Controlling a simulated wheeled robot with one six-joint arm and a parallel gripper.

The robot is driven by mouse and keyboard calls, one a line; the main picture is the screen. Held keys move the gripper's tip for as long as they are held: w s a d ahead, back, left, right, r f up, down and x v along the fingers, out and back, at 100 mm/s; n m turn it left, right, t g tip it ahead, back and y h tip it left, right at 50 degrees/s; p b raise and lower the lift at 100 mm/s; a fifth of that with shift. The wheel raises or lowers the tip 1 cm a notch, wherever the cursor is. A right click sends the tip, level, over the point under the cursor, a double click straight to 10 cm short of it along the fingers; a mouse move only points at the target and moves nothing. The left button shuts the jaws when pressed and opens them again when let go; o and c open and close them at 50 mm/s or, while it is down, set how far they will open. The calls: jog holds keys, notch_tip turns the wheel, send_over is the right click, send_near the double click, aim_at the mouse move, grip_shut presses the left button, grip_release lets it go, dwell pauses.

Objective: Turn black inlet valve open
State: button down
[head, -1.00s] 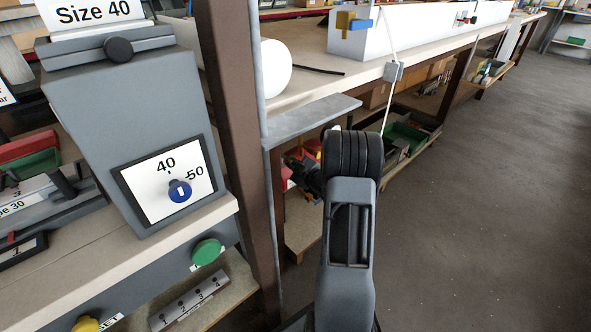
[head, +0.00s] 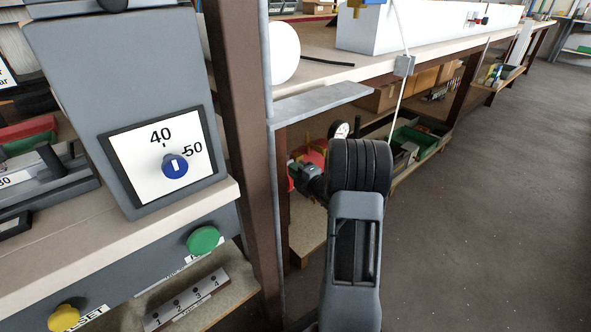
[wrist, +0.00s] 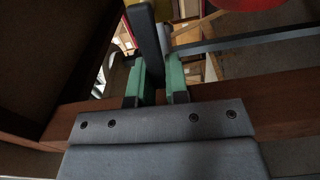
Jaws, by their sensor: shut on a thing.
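The black inlet valve handle (wrist: 145,34) is a flat dark bar in the wrist view. It stands between the two green fingers of my gripper (wrist: 152,70), which is shut on it. A second dark bar with a pale end runs off to the right in the wrist view, and I cannot tell whether it belongs to the valve. In the head view my gripper (head: 306,174) reaches under the bench beside red parts (head: 316,159). My own arm covers much of this spot, and the valve handle cannot be made out there.
A round white gauge (head: 340,130) shows just above my wrist. A grey shelf plate (head: 322,102) and a brown post (head: 243,150) stand close on the left. Green bins (head: 415,139) sit on the lower shelf to the right. The floor (head: 490,210) on the right is clear.

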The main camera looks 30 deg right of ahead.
jog(key=shift+f+n, duration=0.2)
jog(key=shift+n, duration=0.2)
dwell(0.3)
jog(key=c, duration=1.1)
grip_release()
jog(key=s+p, duration=0.1)
jog(key=s, duration=0.3)
jog(key=s+d+p, duration=0.1)
jog(key=s, duration=0.4)
jog(key=s+d+p, duration=0.1)
jog(key=s, duration=0.3)
jog(key=shift+s+p, duration=0.35)
